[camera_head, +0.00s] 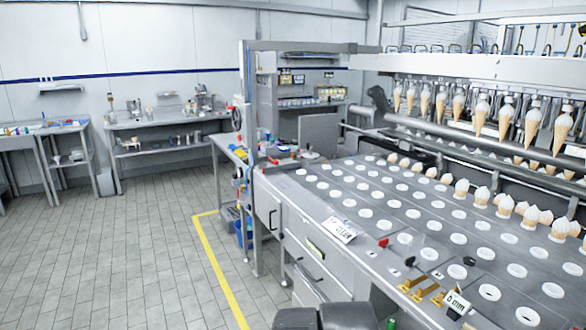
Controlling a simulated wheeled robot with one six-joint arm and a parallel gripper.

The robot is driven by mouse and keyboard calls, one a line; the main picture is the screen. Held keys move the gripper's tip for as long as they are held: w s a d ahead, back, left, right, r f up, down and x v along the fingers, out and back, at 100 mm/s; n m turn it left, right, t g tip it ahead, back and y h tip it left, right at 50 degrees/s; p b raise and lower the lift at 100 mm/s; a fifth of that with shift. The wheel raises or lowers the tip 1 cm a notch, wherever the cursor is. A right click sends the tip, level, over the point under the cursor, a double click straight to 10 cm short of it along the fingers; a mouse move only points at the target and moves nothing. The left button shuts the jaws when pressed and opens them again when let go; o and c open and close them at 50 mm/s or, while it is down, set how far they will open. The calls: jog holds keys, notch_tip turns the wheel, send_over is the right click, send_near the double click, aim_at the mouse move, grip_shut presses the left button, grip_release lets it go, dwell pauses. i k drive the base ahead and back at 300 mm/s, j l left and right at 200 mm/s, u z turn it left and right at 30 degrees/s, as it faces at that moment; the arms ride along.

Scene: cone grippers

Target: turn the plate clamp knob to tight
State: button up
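I cannot tell for sure which part is the plate clamp knob. Small candidates sit along the near edge of the perforated plate (405,215): a red knob (383,242), a black knob (409,261) and another black piece (469,261). Yellow brackets (425,291) stand at the lower right of them, beside a white tag (457,302) reading "6 mm". Any tight or loose marking is too small to read. My gripper is not in view; a dark, rounded shape at the bottom edge appears to be part of my arm.
The plate has rows of white rings, with cones standing in its far rows. More cones hang from a rail (440,64) above. A drawer cabinet (300,255) forms the near side. A yellow floor line (218,270) runs left of it; the tiled floor (120,260) is clear.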

aim_at(469, 261)
jog(key=k+z, duration=0.1)
jog(key=k, duration=0.3)
jog(key=i+l+z, duration=0.1)
jog(key=i, duration=0.55)
jog(key=i+l+z, duration=0.15)
jog(key=i, duration=0.5)
